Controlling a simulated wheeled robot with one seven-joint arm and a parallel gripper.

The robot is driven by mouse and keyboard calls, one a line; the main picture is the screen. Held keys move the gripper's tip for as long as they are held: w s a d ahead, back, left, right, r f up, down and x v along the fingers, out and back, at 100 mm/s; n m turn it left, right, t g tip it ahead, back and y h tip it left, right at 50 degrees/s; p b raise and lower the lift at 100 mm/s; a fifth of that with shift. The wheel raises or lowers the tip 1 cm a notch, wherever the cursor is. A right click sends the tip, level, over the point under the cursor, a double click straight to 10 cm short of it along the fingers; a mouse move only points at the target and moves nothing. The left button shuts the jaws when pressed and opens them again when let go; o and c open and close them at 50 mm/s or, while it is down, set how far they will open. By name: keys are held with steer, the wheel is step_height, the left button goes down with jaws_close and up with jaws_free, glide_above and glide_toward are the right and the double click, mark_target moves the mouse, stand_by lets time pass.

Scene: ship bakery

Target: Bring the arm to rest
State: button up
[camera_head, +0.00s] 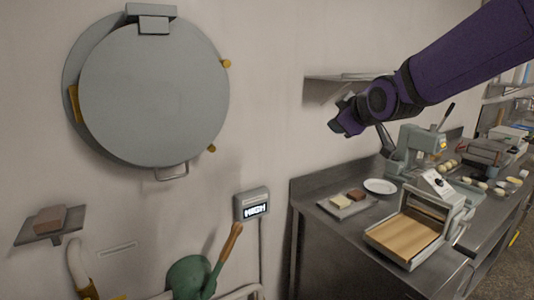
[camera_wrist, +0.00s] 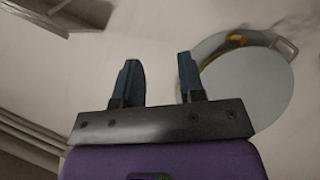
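My gripper (camera_wrist: 157,82) shows in the wrist view with its two dark fingers spread apart and nothing between them. In the head view my purple arm reaches in from the upper right, and my gripper (camera_head: 343,117) hangs in the air in front of the wall, above the left end of the steel counter. The fingertips are small and dark there. The wrist view looks toward the wall, with the round grey hatch (camera_wrist: 245,85) to the right of the fingers.
The round hatch (camera_head: 150,90) is on the wall at left. A wall shelf (camera_head: 340,77) is close behind my gripper. The steel counter (camera_head: 318,189) holds a tray (camera_head: 333,205), a white plate (camera_head: 380,186), a grey machine (camera_head: 408,150) and a dough roller (camera_head: 437,184). A display box (camera_head: 252,203) hangs beside it.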

steer(key=s+d+f+m+g+h, duration=0.1)
steer(key=s+d+m+g, duration=0.1)
steer(key=s, duration=0.8)
steer(key=s+d+f+m+g+h, duration=0.1)
steer(key=s+d+m, duration=0.4)
steer(key=s, duration=0.6)
steer(key=s+d+f+m+g+h, duration=0.1)
steer(key=s+d+f+m+g, duration=0.2)
steer(key=s, duration=0.8)
steer(key=d+m+g, duration=0.1)
steer(key=d, duration=0.1)
steer(key=shift+d, duration=0.4)
steer(key=shift+s, duration=0.1)
